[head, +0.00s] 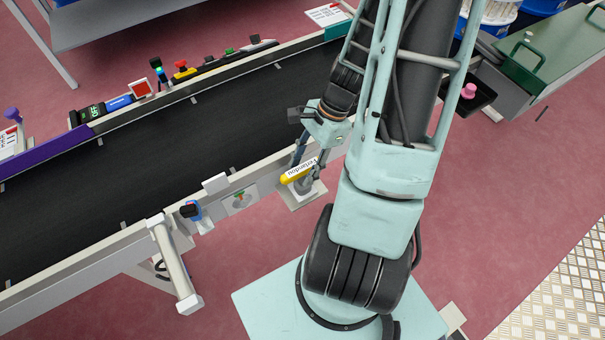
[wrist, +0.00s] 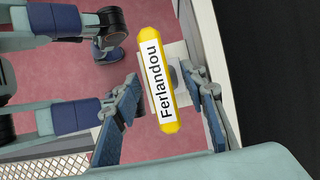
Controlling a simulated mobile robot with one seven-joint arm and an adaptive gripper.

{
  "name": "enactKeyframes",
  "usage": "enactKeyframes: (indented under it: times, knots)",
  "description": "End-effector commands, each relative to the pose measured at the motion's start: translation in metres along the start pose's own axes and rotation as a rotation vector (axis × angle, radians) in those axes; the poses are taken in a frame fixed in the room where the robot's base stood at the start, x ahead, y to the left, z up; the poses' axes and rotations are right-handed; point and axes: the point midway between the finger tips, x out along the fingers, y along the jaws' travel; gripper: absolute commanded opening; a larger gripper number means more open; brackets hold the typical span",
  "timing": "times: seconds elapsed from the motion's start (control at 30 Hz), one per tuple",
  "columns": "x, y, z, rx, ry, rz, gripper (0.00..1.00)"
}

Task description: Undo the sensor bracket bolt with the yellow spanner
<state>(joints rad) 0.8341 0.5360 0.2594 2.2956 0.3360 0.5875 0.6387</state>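The yellow spanner (head: 297,175), with a white label reading "Ferlandou", is at a small pale bracket plate (head: 312,198) on the near side of the conveyor. In the wrist view the spanner (wrist: 157,85) stands nearly upright in the picture, over the pale plate and a grey round part (wrist: 175,72). My gripper (head: 309,160) is just above it, pointing down. Its fingers lie on either side of the spanner, with a gap visible at least on the right; it looks open. The bolt is not clearly visible; the spanner and fingers cover that spot.
The dark conveyor belt (head: 140,150) runs along the left, with a pale side rail. A blue-topped sensor (head: 191,210) and a grey post (head: 174,265) stand out from its near side. A black tray with a pink item (head: 468,91) is at upper right. Red floor is open at right.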

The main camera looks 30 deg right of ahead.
Motion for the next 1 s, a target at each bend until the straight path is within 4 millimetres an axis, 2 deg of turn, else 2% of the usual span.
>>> enactKeyframes:
  times: [0.1,0.33,0.7,1.0]
  knots:
    - [0.0096,0.0001,0.0,0.0,0.0,0.0,0.39]
    - [0.0102,0.0,0.0,-0.001,0.001,-0.001,0.39]
    - [0.0099,0.0001,-0.0001,-0.001,0.001,0.0,0.0]
    - [0.0096,-0.0001,0.0,-0.001,0.001,-0.001,0.0]
